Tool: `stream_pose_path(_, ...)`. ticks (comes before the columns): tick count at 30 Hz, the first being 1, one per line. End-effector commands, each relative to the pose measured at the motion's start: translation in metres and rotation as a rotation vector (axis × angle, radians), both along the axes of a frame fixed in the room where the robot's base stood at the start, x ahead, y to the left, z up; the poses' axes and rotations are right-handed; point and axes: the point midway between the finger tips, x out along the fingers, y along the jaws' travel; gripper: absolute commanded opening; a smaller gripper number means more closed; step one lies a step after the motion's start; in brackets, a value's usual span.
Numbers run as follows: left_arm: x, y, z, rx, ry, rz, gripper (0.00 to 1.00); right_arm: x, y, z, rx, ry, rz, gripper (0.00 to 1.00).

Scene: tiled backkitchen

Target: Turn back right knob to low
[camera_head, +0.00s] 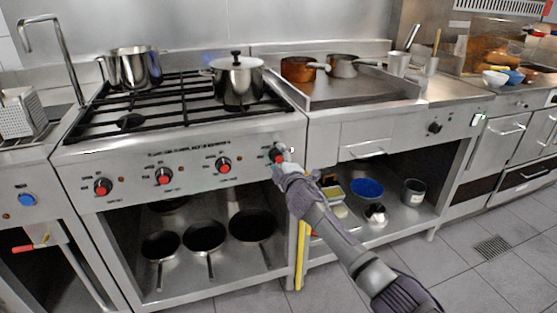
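The steel stove (190,143) has a row of several red-centred knobs on its front panel: a far left knob (102,186), a second knob (163,176), a third knob (223,165) and a far right knob (278,155). The labels are too small to read, so I cannot tell which is the back right one. My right gripper (281,161) is at the far right knob and partly covers it. Its fingers are too small to show whether they are shut on the knob. The knob's pointer is hidden. My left gripper is not in view.
A lidded pot (238,82) and an open pot (134,68) stand on the burners. Black pans (252,225) lie on the shelf below. The tiled floor (480,270) at right is clear.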

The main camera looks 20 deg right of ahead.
Motion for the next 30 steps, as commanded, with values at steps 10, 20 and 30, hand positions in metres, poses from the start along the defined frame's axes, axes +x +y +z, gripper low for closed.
stream_pose_path(10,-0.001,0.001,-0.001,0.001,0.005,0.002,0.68,-0.005,-0.001,0.001,0.001,-0.002,0.000,0.68)
stream_pose_path(20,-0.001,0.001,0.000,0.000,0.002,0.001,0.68,-0.059,0.000,-0.001,0.000,0.001,0.001,0.68)
stream_pose_path(30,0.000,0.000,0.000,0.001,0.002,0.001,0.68,-0.112,0.000,0.000,0.000,0.001,0.000,0.68)
